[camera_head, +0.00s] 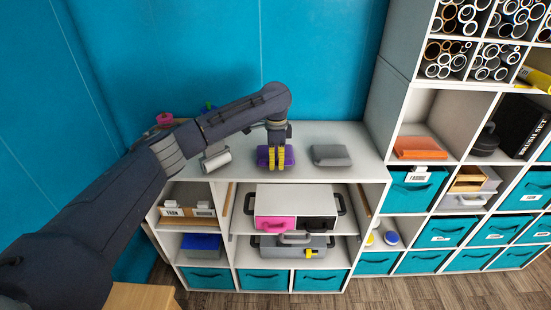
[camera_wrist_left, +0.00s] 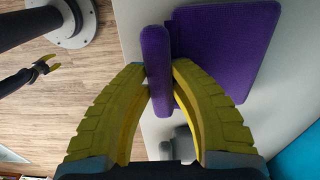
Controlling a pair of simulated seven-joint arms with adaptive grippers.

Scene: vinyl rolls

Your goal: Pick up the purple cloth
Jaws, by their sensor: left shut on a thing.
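The cloth still appears to be at the cabinet's surface. My right gripper (camera_wrist_left: 47,64) is small at the left of the left wrist view, over the wooden floor. Its yellow fingers look spread and empty.
An orange cloth (camera_head: 419,148) sits in the right shelf unit. A blue wall stands behind.

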